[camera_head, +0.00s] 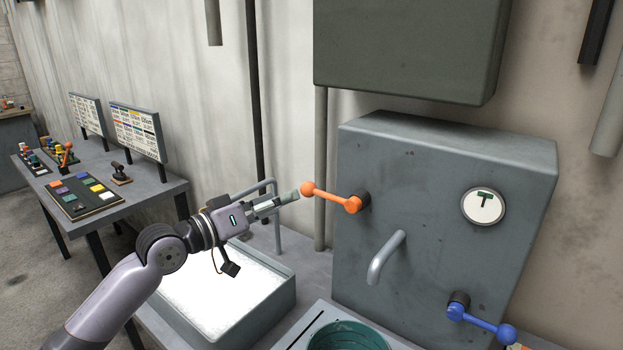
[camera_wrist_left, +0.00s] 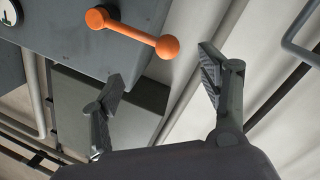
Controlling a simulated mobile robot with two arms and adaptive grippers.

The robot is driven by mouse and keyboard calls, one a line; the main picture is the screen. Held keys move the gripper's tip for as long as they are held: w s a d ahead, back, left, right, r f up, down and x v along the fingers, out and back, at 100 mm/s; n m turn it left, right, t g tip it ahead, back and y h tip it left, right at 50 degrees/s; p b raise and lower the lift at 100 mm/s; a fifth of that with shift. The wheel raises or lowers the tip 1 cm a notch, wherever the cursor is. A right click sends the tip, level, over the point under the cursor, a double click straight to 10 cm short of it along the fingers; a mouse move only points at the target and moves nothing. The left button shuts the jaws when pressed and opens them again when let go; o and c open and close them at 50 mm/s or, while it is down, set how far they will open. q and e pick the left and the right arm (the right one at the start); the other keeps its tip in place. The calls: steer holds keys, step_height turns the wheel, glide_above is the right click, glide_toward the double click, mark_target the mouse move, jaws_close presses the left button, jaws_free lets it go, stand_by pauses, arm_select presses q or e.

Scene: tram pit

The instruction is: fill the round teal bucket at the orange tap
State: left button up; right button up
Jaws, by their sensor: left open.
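The orange tap (camera_head: 335,197) is a lever with a ball end on the front of a grey box. It points left, level or nearly so. In the left wrist view the orange tap (camera_wrist_left: 137,29) lies just beyond the fingertips, its ball between their lines. My left gripper (camera_head: 288,199) is open, its tips close to the ball; I cannot tell if they touch it. The fingers of my left gripper (camera_wrist_left: 158,85) stand apart with nothing between them. The round teal bucket (camera_head: 348,336) is under the grey spout (camera_head: 385,258), cut by the bottom edge. My right gripper is not in view.
A blue lever (camera_head: 482,323) sits low right on the grey box (camera_head: 430,170), below a round dial (camera_head: 483,206). A white-bottomed basin (camera_head: 290,300) lies below my left arm. A control desk (camera_head: 150,189) with panels stands at left. A dark cabinet (camera_head: 405,50) hangs above.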

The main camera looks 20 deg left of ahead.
mark_target(307, 189)
arm_select(q)
steer(key=p+x, duration=0.2)
steer(key=x, duration=0.6)
steer(key=shift+s+r, duration=0.1)
steer(key=shift+w+d, duration=0.2)
steer(key=shift+w, duration=0.1)
steer(key=shift+w+d, duration=0.1)
steer(key=shift+w, duration=0.1)
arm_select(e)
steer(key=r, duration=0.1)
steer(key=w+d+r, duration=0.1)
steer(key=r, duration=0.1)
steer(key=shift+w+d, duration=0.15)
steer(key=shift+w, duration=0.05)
arm_select(q)
steer(key=shift+c, duration=0.4)
steer(key=c, duration=0.9)
jaws_close()
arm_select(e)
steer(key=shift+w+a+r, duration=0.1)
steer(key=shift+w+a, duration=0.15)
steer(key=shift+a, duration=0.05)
arm_select(q)
steer(key=shift+f, duration=0.3)
